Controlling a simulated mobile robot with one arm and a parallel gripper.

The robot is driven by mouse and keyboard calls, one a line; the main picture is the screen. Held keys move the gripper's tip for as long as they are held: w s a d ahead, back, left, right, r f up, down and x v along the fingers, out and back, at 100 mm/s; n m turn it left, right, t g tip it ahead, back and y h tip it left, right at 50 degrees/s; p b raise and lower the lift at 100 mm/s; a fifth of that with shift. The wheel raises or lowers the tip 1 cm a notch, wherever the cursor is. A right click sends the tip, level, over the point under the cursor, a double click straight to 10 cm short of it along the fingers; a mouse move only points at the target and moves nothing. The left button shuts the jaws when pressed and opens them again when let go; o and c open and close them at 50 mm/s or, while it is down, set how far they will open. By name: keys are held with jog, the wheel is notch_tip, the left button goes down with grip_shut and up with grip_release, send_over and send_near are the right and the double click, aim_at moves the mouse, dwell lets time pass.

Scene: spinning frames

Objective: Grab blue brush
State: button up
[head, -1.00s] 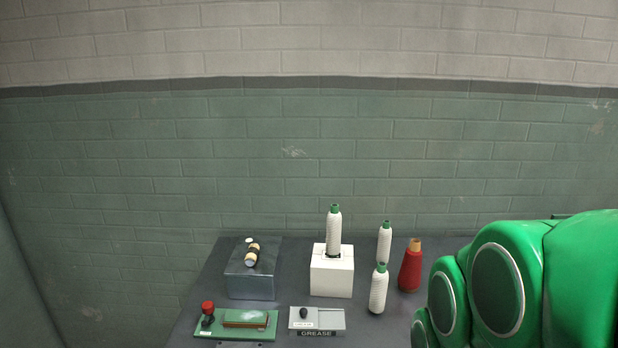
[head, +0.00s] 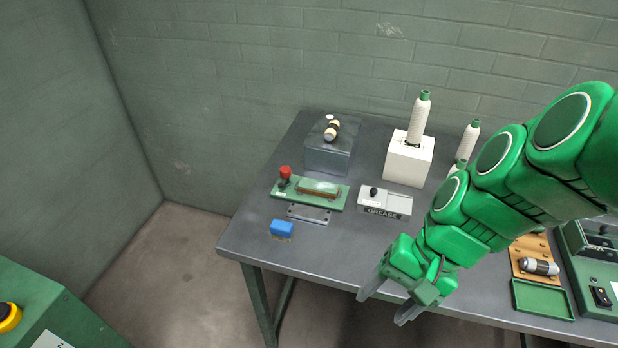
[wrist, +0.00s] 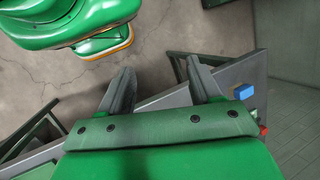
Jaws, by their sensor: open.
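The blue brush (head: 282,228) lies on the front left part of the grey table, with a tan lower edge. It also shows in the wrist view as a small blue block (wrist: 244,91) at the right, beyond the right finger. My gripper (head: 384,303) is open and empty, in front of the table's front edge, to the right of the brush in the head view. In the wrist view its two grey fingers (wrist: 160,88) stand apart with nothing between them.
The grey table (head: 255,248) also holds a green base with a red knob (head: 285,172), a box marked GREASE (head: 385,203), a metal block (head: 330,158), a white block (head: 408,165) with a spool, and a green tray (head: 542,299).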

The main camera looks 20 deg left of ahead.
jog(key=w+a+f+m+y, duration=0.1)
jog(key=w+a+m+y, duration=0.3)
jog(key=a, duration=0.6)
jog(key=m+t+y, duration=0.3)
jog(key=m+y, duration=0.2)
jog(key=m, duration=0.8)
send_near(283, 225)
jog(key=x, duration=0.4)
jog(key=shift+w+a+f, duration=0.15)
jog(key=shift+w+f, duration=0.2)
jog(key=shift+f, duration=0.05)
jog(key=shift+x, duration=1.4)
jog(key=a, duration=0.3)
jog(key=shift+s+f, duration=0.35)
jog(key=shift+s, duration=0.05)
jog(key=shift+x, duration=1)
jog(key=shift+w, duration=0.1)
jog(key=shift+c, duration=0.2)
jog(key=c, duration=1)
jog(key=shift+r, duration=0.1)
